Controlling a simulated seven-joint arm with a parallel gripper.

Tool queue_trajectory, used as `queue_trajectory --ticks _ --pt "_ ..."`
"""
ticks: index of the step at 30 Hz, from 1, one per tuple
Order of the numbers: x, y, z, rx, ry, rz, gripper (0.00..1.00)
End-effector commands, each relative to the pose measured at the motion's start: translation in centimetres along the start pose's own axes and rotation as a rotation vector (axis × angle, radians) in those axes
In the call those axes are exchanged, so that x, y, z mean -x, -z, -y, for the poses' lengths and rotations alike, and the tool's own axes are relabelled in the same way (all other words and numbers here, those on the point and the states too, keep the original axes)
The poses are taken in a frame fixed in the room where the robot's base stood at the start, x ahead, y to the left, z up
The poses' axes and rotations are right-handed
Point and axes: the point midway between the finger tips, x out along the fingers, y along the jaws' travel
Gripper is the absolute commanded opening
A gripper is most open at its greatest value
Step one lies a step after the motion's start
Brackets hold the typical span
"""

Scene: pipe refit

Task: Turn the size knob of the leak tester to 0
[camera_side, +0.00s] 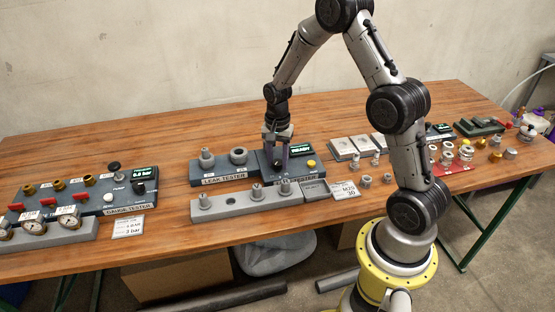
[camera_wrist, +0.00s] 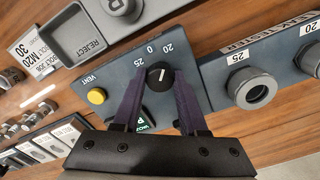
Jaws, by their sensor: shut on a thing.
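The leak tester (camera_side: 224,170) is a dark blue-grey unit on the wooden table, with two ports on its left and a control panel on its right. Its size knob (camera_wrist: 155,70) is small, round and black with a white pointer line, in the wrist view. Labels 25, 0 and 20 stand around its upper side. The pointer looks turned up towards the side of 0 and 20; I cannot tell exactly which mark. My gripper (camera_side: 280,166) points down over the panel, shut on the knob with a finger on either side. The fingers partly cover the panel and screen.
A yellow vent button (camera_wrist: 97,96) and a lit screen (camera_side: 300,149) are close to the knob. A grey fitting rack (camera_side: 230,205) stands in front, with a grey reject tray (camera_side: 314,190) beside it. The gauge tester (camera_side: 100,195) is at the left. Small fittings lie to the right.

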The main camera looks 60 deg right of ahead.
Motion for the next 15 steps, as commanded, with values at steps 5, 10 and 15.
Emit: queue_trajectory --ticks 5,10,15 --pt "0.07 0.0 -0.03 0.124 0.0 0.0 0.0" --pt "0.11 0.02 -0.01 0.27 0.0 0.0 0.0" --pt "0.1 0.02 -0.01 0.411 0.0 0.0 0.0"
